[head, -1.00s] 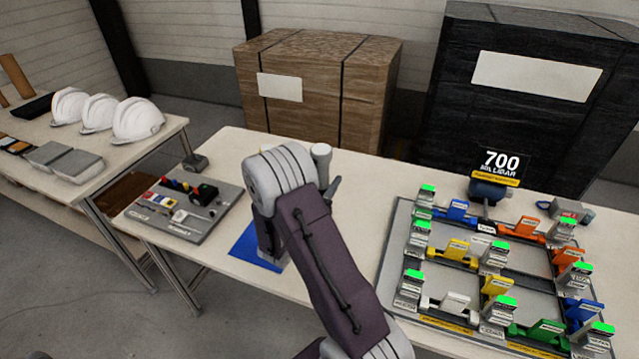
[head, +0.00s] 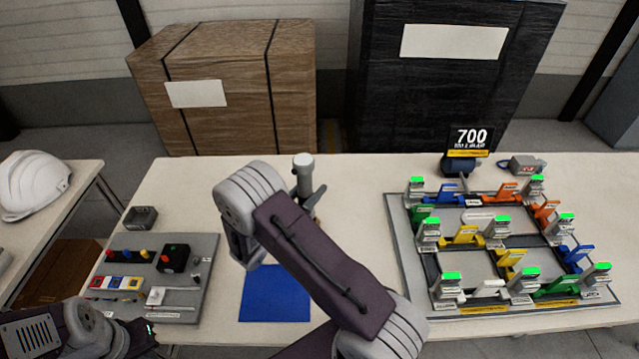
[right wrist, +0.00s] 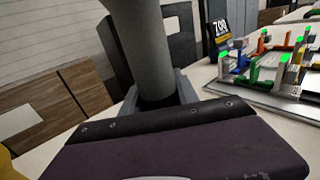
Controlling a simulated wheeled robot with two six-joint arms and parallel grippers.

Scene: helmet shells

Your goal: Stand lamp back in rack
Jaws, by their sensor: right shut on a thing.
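A grey upright cylinder with a pale round top, which I take for the lamp (head: 303,172), rises beyond my right forearm in the head view. My right gripper (head: 308,196) is shut on it. In the right wrist view the grey shaft (right wrist: 146,50) stands between the fingers of my right gripper (right wrist: 158,100), with its upper end out of frame. Its lower part is hidden in the head view. My left gripper (head: 140,338) is at the bottom left corner, its jaws unclear. I cannot make out a lamp rack for certain.
A blue mat (head: 275,295) lies in front of the lamp. A grey board with small parts (head: 200,300) is to its left. A frame with coloured clamps and green-topped blocks (head: 398,250) fills the right. A 700 display (head: 468,142) stands behind it. The table between is clear.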

